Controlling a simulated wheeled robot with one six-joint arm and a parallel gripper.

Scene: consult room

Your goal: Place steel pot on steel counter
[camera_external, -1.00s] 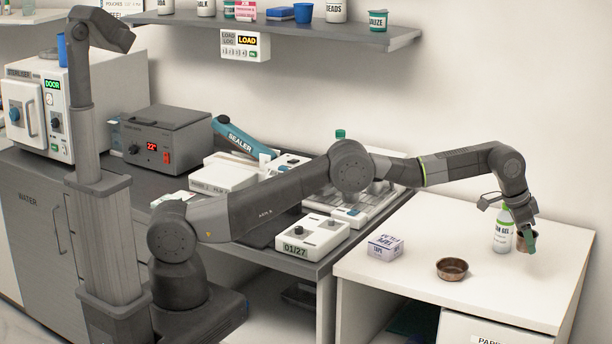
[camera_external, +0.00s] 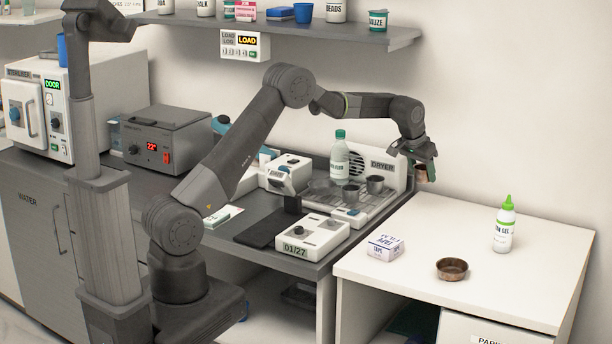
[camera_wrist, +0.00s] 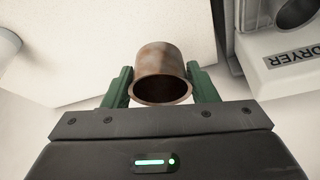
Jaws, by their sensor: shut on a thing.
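My gripper (camera_external: 424,160) is raised above the gap between the white cabinet and the dryer, shut on a small brown, copper-looking pot (camera_external: 421,174). In the wrist view the pot (camera_wrist: 160,70) sits between the green fingers (camera_wrist: 160,88), its open rim toward the camera. The dark grey counter (camera_external: 230,240) runs along the wall to the left. The held pot looks brown rather than steel-grey.
The dryer (camera_external: 385,168), a green-capped bottle (camera_external: 339,158) and a 01/27 control box (camera_external: 308,237) crowd the counter. The white cabinet top (camera_external: 430,225) holds a tape box (camera_external: 385,247), a brown bowl (camera_external: 452,269) and a gel bottle (camera_external: 504,226), with free room between.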

